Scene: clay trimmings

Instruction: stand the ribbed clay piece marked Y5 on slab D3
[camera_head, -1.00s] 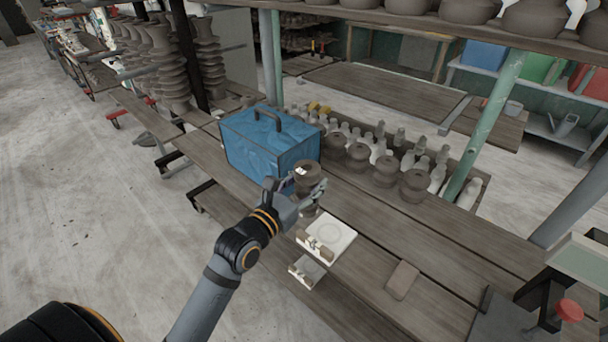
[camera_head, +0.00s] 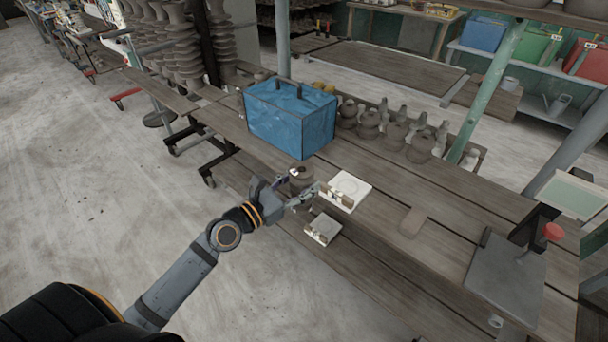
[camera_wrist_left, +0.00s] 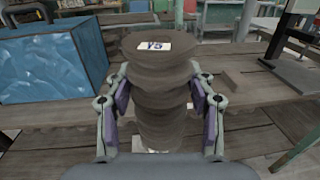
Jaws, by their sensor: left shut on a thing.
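The ribbed grey-brown clay piece (camera_head: 299,174) is upright between the fingers of my left gripper (camera_head: 290,189). In the left wrist view the piece (camera_wrist_left: 160,98) shows stacked ridges and a white label reading Y5 on top. The fingers of the left gripper (camera_wrist_left: 159,92) press on it from both sides. A white slab (camera_head: 362,188) with a faint ring mark lies just right of the gripper on the bench. A smaller grey slab (camera_head: 325,231) lies nearer the front. Their label lettering is too small to read. The piece's lower part is partly hidden in the head view. My right gripper is out of view.
A blue box (camera_head: 290,120) with handles stands on the bench (camera_head: 400,190) behind the piece; the wrist view shows it at left (camera_wrist_left: 50,62). Several clay pots and pale bottles stand behind. A flat brown block (camera_head: 413,221) lies right of the slabs.

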